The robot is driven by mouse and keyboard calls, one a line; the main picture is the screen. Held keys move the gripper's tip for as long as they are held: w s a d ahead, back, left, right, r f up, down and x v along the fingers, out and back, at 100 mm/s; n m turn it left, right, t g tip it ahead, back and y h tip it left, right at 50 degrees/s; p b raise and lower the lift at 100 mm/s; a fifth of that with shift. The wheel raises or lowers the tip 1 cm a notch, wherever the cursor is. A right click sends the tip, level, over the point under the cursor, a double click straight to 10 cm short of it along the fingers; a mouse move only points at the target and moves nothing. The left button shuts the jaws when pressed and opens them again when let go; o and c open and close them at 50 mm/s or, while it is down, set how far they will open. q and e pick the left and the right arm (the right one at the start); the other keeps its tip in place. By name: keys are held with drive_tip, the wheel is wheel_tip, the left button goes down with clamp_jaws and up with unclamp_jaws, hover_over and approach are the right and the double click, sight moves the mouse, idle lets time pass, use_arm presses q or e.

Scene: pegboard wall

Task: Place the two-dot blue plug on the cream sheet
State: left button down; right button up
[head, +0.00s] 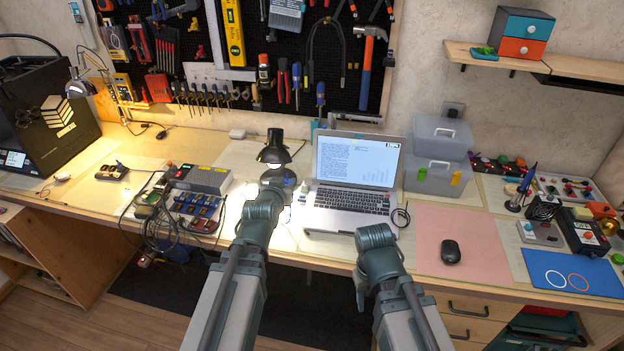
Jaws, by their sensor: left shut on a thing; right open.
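Several blue plugs (196,210) sit in a tray on the bench, left of my arms. Their dots are too small to read. My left gripper (288,184) is mostly hidden by its own forearm, above the bench by the black lamp. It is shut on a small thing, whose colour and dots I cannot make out. My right gripper (359,287) is mostly hidden behind its wrist, low at the bench's front edge; it is open. A pale cream sheet (92,194) lies on the left of the bench, with a small dark holder on it.
A laptop (352,190) stands open beyond my arms. A black lamp (274,150) stands close to my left gripper. Loose cables (160,222) lie by the tray. A pink mat (470,225) with a black mouse (451,251) and a blue mat (560,274) are on the right.

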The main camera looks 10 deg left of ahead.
use_arm(q)
wheel_tip(320, 180, down, 14)
drive_tip(key=b, duration=1.3)
drive_tip(key=shift+f, duration=0.2)
drive_tip(key=shift+r, duration=0.1)
drive_tip(key=shift+w, duration=0.1)
